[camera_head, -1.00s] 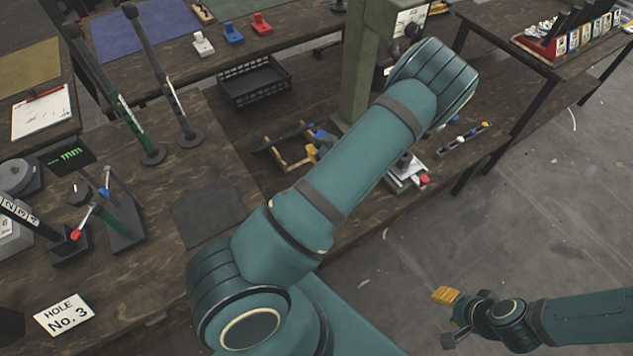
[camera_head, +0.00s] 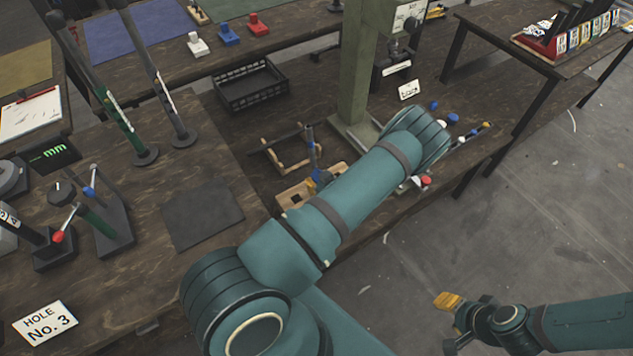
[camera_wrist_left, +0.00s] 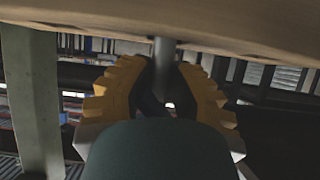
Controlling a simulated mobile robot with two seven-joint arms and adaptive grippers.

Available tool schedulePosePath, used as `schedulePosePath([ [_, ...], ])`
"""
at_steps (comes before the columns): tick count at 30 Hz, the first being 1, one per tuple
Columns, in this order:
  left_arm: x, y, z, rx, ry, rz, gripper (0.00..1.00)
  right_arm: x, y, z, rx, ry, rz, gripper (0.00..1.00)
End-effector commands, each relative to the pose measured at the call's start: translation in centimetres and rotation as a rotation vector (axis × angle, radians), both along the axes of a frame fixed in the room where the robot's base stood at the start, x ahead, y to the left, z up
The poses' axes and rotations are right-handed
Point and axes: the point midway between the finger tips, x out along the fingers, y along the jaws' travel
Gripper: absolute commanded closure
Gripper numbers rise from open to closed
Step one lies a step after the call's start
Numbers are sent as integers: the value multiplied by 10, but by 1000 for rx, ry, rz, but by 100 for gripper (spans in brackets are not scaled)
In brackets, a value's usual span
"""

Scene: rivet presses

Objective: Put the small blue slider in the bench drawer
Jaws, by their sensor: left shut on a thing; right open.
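My left gripper (camera_wrist_left: 162,74) is shut on a grey rod-like part (camera_wrist_left: 164,62) in the left wrist view; I cannot tell what that part belongs to. In the head view my left arm hides most of that gripper. Small blue pieces (camera_head: 453,118) lie on the bench right of the green column; a blue block with a knob (camera_head: 229,38) stands on the far table. I cannot tell which is the small slider. No open drawer shows. My right gripper (camera_head: 448,322) is open and empty over the floor.
A wooden piece with a square hole (camera_head: 296,194) and a small wooden frame (camera_head: 288,157) lie near the left gripper. A green press column (camera_head: 362,70) stands behind. A black crate (camera_head: 250,84) is on the bench. Lever presses (camera_head: 110,225) stand at left by a dark mat (camera_head: 202,214).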

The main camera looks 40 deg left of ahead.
Motion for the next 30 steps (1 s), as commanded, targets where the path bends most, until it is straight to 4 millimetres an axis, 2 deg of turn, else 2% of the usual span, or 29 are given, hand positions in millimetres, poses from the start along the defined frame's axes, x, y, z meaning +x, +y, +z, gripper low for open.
schedulePosePath([
  [1,-3,-2,-8,-11,9,0,100,0,0,-2,0,-1,0,53],
  [5,-3,-2,-7,-10,8,1,100,0,0,-1,0,-1,0,53],
  [6,-3,-2,-6,-10,8,1,77,0,0,-1,0,-1,0,53],
  [9,-2,-2,-5,-8,7,0,42,0,0,-1,0,0,0,53],
  [22,-1,-2,-6,-1,3,0,42,0,0,0,0,0,0,53],
  [26,-5,-19,5,-4,2,-1,42,-1,0,7,0,2,1,53],
  [30,-18,-46,15,-3,3,-3,42,-3,0,15,1,7,2,53],
])
